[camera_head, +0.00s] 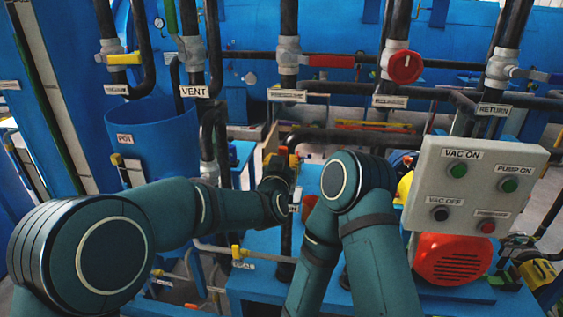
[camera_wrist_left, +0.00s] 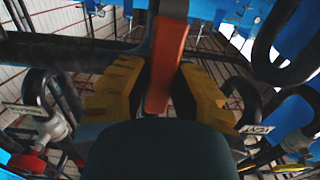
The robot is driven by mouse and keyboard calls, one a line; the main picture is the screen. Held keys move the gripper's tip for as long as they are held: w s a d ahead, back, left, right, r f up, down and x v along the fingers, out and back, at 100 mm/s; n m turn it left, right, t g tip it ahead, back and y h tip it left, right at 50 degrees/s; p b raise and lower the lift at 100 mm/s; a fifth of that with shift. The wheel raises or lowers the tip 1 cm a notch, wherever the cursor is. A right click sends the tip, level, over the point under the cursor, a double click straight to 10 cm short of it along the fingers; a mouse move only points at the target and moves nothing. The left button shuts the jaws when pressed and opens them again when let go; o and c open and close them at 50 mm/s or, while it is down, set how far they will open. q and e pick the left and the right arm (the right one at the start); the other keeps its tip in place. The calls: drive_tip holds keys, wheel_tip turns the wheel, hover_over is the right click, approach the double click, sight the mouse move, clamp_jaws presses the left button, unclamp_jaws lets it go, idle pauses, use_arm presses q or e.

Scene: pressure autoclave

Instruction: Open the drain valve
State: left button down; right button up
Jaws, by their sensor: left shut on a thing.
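An orange-red valve lever (camera_wrist_left: 166,62) stands between the yellow-and-black fingers of my left gripper (camera_wrist_left: 160,92) in the left wrist view. The fingers are shut on it from both sides. In the head view my left gripper (camera_head: 282,160) is at a vertical dark pipe near the picture's middle, and it hides most of the lever and valve. A small white label (camera_head: 296,200) beside it is too small to read, so I cannot confirm that this is the drain valve. My right arm crosses the lower middle of the head view; its gripper does not show.
Above are a red lever (camera_head: 331,61), a red round knob (camera_head: 404,66) and a yellow lever (camera_head: 124,58). A blue pot (camera_head: 150,130) stands at the left. A grey button panel (camera_head: 472,185) and a red motor (camera_head: 452,259) are at the right. Pipes crowd the space.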

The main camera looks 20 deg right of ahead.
use_arm(q)
drive_tip(key=shift+d+r, duration=0.1)
drive_tip(key=shift+r, duration=0.05)
drive_tip(key=c, duration=0.9)
unclamp_jaws()
drive_tip(key=shift+c, duration=0.2)
drive_tip(key=shift+o, duration=0.8)
drive_tip(key=shift+d, duration=0.1)
drive_tip(key=shift+s, duration=0.1)
drive_tip(key=v, duration=1.2)
